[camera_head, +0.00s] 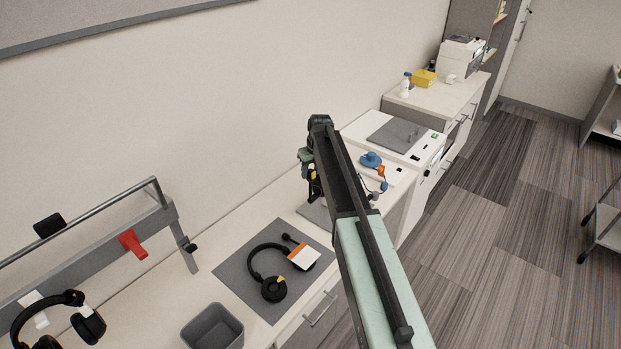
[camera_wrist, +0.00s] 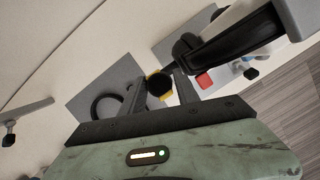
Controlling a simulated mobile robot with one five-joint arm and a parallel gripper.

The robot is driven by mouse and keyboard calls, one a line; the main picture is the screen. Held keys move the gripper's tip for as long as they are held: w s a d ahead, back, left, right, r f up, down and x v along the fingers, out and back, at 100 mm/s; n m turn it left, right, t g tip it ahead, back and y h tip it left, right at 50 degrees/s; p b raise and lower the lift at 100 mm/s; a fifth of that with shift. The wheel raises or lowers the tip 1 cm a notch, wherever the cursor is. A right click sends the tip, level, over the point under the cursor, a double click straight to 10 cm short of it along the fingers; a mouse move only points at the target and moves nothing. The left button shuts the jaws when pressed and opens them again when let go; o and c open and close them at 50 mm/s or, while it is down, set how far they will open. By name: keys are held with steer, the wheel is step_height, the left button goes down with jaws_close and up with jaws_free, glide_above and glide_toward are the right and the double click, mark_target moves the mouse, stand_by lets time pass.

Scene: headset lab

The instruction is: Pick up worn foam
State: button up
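A round black piece with yellow at its edges, which may be the worn foam (camera_wrist: 159,86), shows between my gripper's fingertips (camera_wrist: 159,82) in the wrist view. The fingers stand apart, and I cannot tell whether both touch it. In the head view my gripper (camera_head: 313,182) is over the back part of the counter, largely hidden by my arm, with a bit of yellow showing at it. A black headset (camera_head: 256,263) lies on a grey mat (camera_head: 236,272) to the left; part of it also shows in the wrist view (camera_wrist: 97,103).
A grey bin (camera_head: 212,328) stands in front of the mat. A metal rail (camera_head: 180,232) with a red clip (camera_head: 132,244) and another headset (camera_head: 88,325) is at the left. A blue object (camera_head: 371,160) and a white machine (camera_head: 433,150) are beyond my arm.

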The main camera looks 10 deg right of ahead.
mark_target(310, 171)
jaws_close()
steer(key=shift+r+p, duration=0.45)
steer(key=shift+p, duration=0.05)
step_height(310, 171, up, 3)
steer(key=p, duration=0.3)
steer(key=shift+r, duration=0.1)
steer(key=s+p, duration=0.1)
steer(key=s, duration=1.5)
steer(key=shift+a+r, duration=0.15)
steer(key=shift+r, duration=0.3)
